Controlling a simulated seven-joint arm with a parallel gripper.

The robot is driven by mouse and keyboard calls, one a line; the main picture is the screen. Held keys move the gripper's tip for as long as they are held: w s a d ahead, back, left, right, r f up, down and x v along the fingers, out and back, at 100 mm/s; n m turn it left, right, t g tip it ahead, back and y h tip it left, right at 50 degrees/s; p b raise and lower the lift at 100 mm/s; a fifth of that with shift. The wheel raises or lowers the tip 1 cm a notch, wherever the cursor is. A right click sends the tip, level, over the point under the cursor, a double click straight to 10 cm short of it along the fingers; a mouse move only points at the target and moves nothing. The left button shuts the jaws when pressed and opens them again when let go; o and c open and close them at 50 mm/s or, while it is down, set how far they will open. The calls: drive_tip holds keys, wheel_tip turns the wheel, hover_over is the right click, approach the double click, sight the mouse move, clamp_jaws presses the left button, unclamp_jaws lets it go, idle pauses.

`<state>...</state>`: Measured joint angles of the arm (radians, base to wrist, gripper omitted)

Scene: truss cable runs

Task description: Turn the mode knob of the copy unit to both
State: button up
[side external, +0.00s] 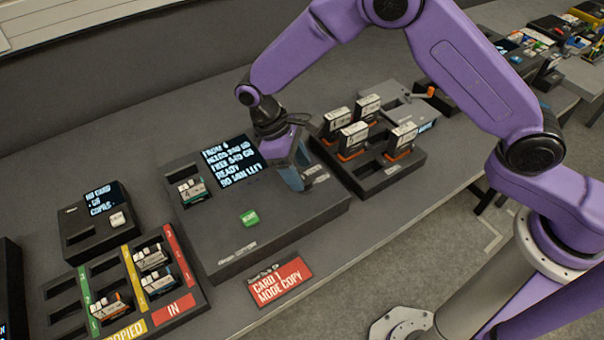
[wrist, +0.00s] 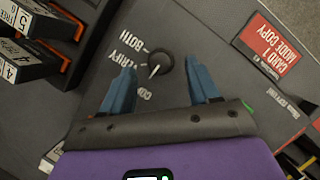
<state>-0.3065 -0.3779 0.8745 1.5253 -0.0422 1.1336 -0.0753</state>
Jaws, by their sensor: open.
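The copy unit (side external: 300,215) is a dark grey box with a lit text screen (side external: 231,162) and a green button (side external: 249,218). Its mode knob (wrist: 160,64) is round and black with a white pointer mark, beside white labels that seem to read BOTH, VERIFY and COPY. The mark points down and slightly left in the wrist view, toward the COPY end. My gripper (wrist: 160,66) is open, its blue fingers on either side of the knob with gaps visible. In the side view my gripper (side external: 295,178) is low over the unit's right part and hides the knob.
A rack of upright cards (side external: 365,135) stands close behind and right of my gripper. A red sign (side external: 280,282) reading CARD 1 MODE COPY lies in front of the unit. A card tray (side external: 135,280) and a small display box (side external: 95,222) are at left.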

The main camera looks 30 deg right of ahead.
drive_tip(key=shift+x, duration=1.3)
drive_tip(key=shift+c, duration=0.3)
drive_tip(key=c, duration=1)
drive_tip(key=shift+o, duration=0.3)
